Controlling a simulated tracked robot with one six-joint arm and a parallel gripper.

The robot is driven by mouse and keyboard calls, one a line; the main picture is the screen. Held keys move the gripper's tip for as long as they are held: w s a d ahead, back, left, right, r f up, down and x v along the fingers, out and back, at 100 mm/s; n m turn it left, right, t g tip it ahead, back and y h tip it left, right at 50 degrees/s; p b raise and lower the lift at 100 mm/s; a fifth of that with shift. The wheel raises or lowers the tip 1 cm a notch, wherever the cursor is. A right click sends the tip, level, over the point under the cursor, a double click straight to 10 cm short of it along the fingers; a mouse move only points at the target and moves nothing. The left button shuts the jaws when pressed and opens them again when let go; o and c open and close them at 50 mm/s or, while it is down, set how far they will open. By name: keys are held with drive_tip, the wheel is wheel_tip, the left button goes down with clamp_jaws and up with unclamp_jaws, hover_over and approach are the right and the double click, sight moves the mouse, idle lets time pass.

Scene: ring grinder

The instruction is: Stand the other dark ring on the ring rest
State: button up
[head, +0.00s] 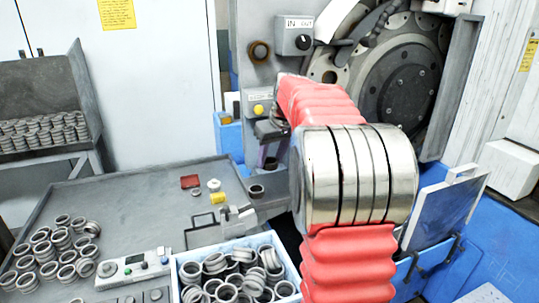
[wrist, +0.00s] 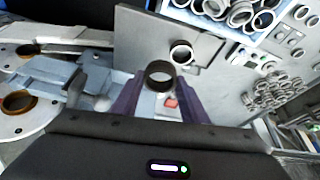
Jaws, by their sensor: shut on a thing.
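My gripper (wrist: 160,88) is shut on a dark ring (wrist: 160,75), held between its two purple fingertips in the wrist view. In the head view a purple finger of my gripper (head: 269,163) shows behind my arm, above the table's far right. A dark ring (head: 257,190) shows just below it; I cannot tell whether it is the held one. Another ring (wrist: 182,52), with a pale inside, is beyond the held ring in the wrist view, beside a black wire frame (wrist: 203,48). I cannot make out the ring rest for sure.
A bin of rings (head: 292,262) stands at the table's front. Loose rings (head: 50,250) lie at the left, near a control box (head: 133,268). The grinder (head: 405,90) stands behind. Bare table lies left of centre.

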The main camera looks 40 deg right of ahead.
drive_tip(key=s+a, duration=0.1)
drive_tip(key=s, duration=0.5)
drive_tip(key=shift+a, duration=0.3)
drive_tip(key=shift+s, duration=0.1)
